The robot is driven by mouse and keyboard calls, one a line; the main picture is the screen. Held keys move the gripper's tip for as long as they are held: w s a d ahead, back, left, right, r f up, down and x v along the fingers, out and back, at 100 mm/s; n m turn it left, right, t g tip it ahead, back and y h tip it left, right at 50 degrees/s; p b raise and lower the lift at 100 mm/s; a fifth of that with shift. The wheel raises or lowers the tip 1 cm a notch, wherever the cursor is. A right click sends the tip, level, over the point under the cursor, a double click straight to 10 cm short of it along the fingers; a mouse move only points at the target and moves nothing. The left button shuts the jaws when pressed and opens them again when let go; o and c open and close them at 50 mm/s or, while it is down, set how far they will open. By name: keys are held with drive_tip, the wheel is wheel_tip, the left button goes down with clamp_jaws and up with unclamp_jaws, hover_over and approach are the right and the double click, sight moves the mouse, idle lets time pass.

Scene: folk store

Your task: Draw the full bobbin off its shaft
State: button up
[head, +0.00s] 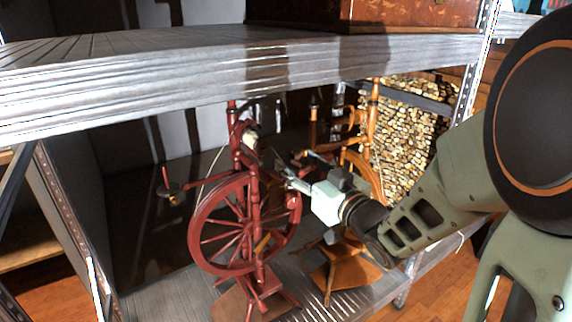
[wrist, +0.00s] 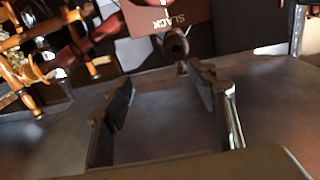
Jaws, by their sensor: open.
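A dark red spinning wheel (head: 253,215) stands on the lower shelf in the head view. A pale, wound-looking piece (head: 250,138) sits high on its upright; it may be the bobbin, but it is too small to tell. My gripper (head: 285,174) is beside the wheel's upper right side, lower and to the right of that piece. In the wrist view my gripper (wrist: 162,80) is open, with nothing between its fingers. A dark round-ended knob (wrist: 176,43) lies beyond the fingertips, nearer the right finger. The shaft cannot be made out.
An orange wooden spinning wheel (head: 358,160) stands close behind my gripper. The upper metal shelf (head: 200,65) hangs over the wheels. The lower shelf (head: 165,300) has bare room at the left.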

sight(263, 147)
drive_tip(key=shift+s+a+f+n+y, duration=0.1)
drive_tip(key=shift+s+a+n+y, duration=0.15)
drive_tip(key=shift+a, duration=0.3)
drive_tip(key=shift+s+a+f+n+y, duration=0.15)
drive_tip(key=shift+s+a, duration=0.15)
drive_tip(key=shift+a, duration=0.25)
drive_tip(key=shift+b+x, duration=0.55)
drive_tip(key=shift+x, duration=4.85)
drive_tip(key=shift+f, duration=0.1)
drive_tip(key=shift+c, duration=0.7)
drive_tip(key=c, duration=0.7)
drive_tip(key=shift+s, duration=0.15)
drive_tip(key=shift+v, duration=6.2)
drive_tip(key=shift+d+r, duration=0.1)
drive_tip(key=shift+r, duration=0.15)
